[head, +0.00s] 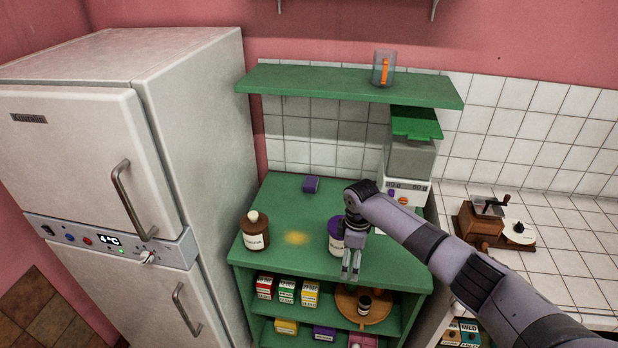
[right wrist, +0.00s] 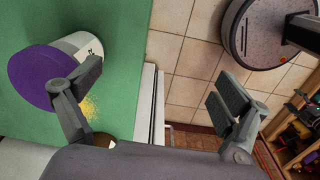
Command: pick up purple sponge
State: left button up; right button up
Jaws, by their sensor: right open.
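The purple sponge (head: 311,184) is a small block lying on the green counter top of the shelf unit, toward the back, in the head view. I do not make it out in the right wrist view. My right gripper (head: 350,272) points down near the front edge of the green top, in front of and to the right of the sponge and well apart from it. In the right wrist view my right gripper (right wrist: 158,90) has its fingers spread with nothing between them. My left gripper is not in view.
A purple-lidded jar (head: 335,236) stands close beside my right gripper; its lid (right wrist: 38,78) is near one finger. A brown jar (head: 255,232) and yellow crumbs (head: 296,238) are left of it. A green upper shelf (head: 340,84) overhangs the back. The fridge (head: 190,130) stands left.

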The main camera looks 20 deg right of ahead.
aim_at(311, 182)
jog(key=i, duration=1.6)
